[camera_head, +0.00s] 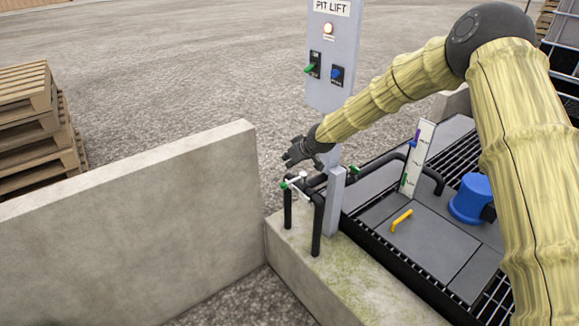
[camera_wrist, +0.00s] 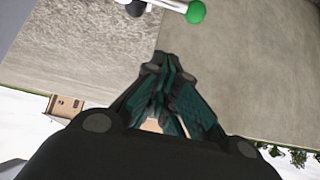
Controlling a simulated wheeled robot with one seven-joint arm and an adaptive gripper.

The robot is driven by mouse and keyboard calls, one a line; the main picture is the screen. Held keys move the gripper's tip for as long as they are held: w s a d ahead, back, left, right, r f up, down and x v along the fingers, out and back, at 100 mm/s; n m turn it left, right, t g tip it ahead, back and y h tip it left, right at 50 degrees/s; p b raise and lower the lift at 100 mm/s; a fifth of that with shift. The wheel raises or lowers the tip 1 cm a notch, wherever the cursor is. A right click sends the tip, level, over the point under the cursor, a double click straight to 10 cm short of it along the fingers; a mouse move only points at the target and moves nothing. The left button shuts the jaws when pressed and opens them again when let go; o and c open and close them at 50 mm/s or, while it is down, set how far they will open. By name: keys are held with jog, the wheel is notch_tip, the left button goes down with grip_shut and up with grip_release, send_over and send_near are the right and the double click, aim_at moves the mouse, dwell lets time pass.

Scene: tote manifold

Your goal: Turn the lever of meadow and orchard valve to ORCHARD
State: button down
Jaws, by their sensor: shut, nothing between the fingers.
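In the head view, black pipes stand on the concrete ledge at the centre. A white lever with a green knob (camera_head: 284,185) sits on top of them, and a second green handle (camera_head: 354,170) shows on the pipework to its right. No MEADOW or ORCHARD label is readable. My gripper (camera_head: 293,158) is shut and empty, just above and behind the white lever, apparently apart from it. In the wrist view my gripper (camera_wrist: 155,66) has its fingers together. A white lever with a green ball (camera_wrist: 195,12) shows at the top edge, clear of the fingers; its other end is cut off.
A grey PIT LIFT post (camera_head: 335,75) with switches rises behind the pipes. A concrete wall (camera_head: 130,215) runs left. Right are a dark grated deck (camera_head: 450,235), a yellow handle (camera_head: 401,220), a blue motor (camera_head: 471,197) and a white gauge board (camera_head: 417,160). Pallets (camera_head: 30,115) stand far left.

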aim_at(294, 180)
jog(key=p+x, duration=0.2)
jog(key=x, duration=0.7)
jog(key=shift+s+d+f+p, duration=0.25)
jog(key=shift+s+d, duration=0.35)
jog(key=shift+s, duration=0.2)
jog(key=shift+s+d+f+p, duration=0.2)
jog(key=shift+s+d, duration=0.4)
jog(key=shift+s, duration=0.25)
